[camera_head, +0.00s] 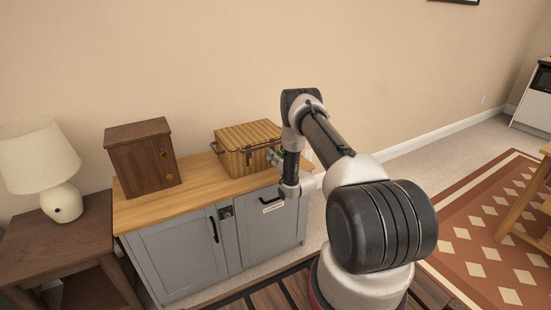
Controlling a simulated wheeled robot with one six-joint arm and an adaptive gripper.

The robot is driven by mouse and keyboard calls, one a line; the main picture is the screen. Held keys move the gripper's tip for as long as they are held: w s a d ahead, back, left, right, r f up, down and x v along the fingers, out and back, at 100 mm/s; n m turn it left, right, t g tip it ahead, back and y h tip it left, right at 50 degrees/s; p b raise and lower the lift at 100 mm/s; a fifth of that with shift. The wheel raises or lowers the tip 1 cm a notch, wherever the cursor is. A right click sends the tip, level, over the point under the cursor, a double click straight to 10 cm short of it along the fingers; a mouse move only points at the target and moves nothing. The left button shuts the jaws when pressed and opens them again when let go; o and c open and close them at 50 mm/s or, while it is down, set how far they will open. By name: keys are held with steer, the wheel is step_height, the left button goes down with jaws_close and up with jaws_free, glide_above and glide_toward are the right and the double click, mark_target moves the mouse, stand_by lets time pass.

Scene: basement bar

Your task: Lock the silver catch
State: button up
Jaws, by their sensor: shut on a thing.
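A wicker basket (247,136) with a closed lid and a dark handle stands on the wooden top of a grey cabinet. My gripper (274,157) is at the basket's front right side, small in the view and partly covered by my arm. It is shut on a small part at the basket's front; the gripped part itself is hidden. I cannot make out a silver catch on the basket. A small dark fitting with a lighter middle (226,212) sits between the cabinet's two doors, apart from my gripper.
The grey cabinet (180,262) has dark door handles and a pale label. A dark wooden box (141,160) stands left of the basket, with bare wooden top (197,181) between them. A lamp (45,170) stands on a side table at left. A patterned rug (480,235) lies at right.

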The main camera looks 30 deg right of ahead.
steer(key=m, duration=1.3)
steer(key=shift+m, duration=0.3)
stand_by(0.4)
steer(key=o, duration=1.1)
steer(key=shift+c, duration=0.2)
steer(key=s, duration=1.2)
steer(key=shift+d, duration=0.25)
